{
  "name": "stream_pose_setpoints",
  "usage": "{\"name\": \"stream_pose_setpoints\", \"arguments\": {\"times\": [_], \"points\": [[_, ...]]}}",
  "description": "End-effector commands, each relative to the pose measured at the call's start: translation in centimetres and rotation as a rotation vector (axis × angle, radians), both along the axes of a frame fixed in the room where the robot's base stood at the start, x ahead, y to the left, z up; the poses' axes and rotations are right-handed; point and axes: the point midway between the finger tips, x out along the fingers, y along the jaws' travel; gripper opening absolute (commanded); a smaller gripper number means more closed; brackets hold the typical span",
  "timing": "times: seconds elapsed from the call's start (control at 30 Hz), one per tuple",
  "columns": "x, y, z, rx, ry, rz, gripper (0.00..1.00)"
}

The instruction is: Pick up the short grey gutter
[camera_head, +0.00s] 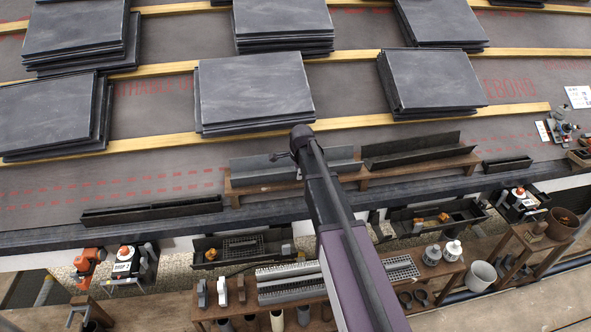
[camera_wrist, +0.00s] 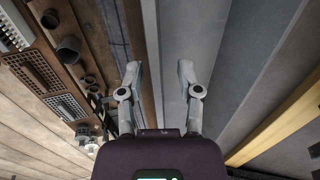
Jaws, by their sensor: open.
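The short grey gutter (camera_head: 262,170) lies on a low wooden rack at the roof's lower edge in the head view, running left to right. My arm crosses in front of it and hides part of it. In the wrist view my gripper (camera_wrist: 160,72) is open and empty, its two fingers apart. Long grey surfaces, which look like the gutter (camera_wrist: 172,35), run beneath and between the fingertips. The gap in height between fingertips and gutter cannot be told. In the head view the fingers are hidden behind my arm.
A darker gutter (camera_head: 418,150) lies on the same rack (camera_head: 425,172) to the right. A long dark gutter (camera_head: 150,210) lies at left and a small dark one (camera_head: 507,163) at right. Slate stacks (camera_head: 255,90) stand behind on battens. A crowded workbench (camera_head: 285,311) stands in front.

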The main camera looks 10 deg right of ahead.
Motion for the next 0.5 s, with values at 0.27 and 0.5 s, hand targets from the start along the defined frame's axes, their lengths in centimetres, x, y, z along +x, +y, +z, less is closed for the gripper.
{"name": "stream_pose_setpoints", "arguments": {"times": [0.27, 0.5], "points": [[0.00, -0.02, 0.00, 0.000, 0.000, 0.000, 0.00], [-0.02, -0.04, -0.01, 0.000, 0.001, -0.001, 0.00]]}}
